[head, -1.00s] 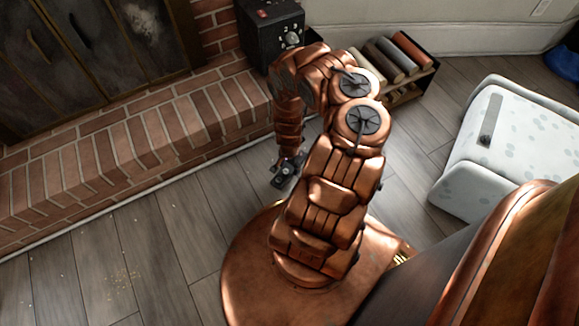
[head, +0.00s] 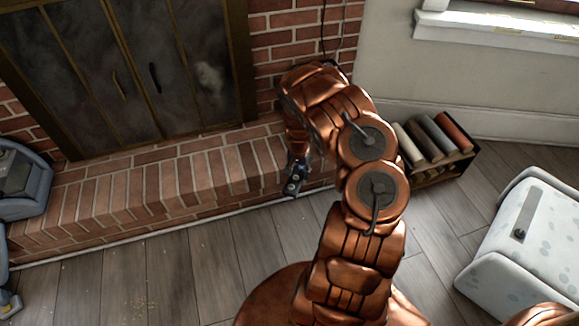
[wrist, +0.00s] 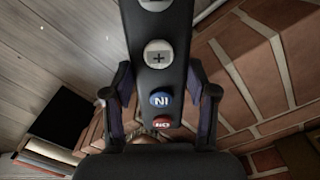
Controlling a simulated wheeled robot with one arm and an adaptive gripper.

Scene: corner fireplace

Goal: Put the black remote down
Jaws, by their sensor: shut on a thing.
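The black remote (wrist: 164,70) is between the two fingers of my gripper (wrist: 160,112) in the wrist view. It has pale round buttons, one with a plus sign, and a blue and a red button near its lower end. In the head view my gripper (head: 297,172) hangs down in front of the brick hearth (head: 195,178), with the dark remote (head: 292,187) at its end. The gripper is shut on the remote. The remote looks clear of the floor; its exact height over the hearth edge cannot be told.
A dark rack (head: 446,171) of several books stands right of my arm. A white spotted seat (head: 540,262) is at the right. A grey appliance (head: 25,182) stands at the left. The wooden floor (head: 185,275) before the hearth is mostly clear.

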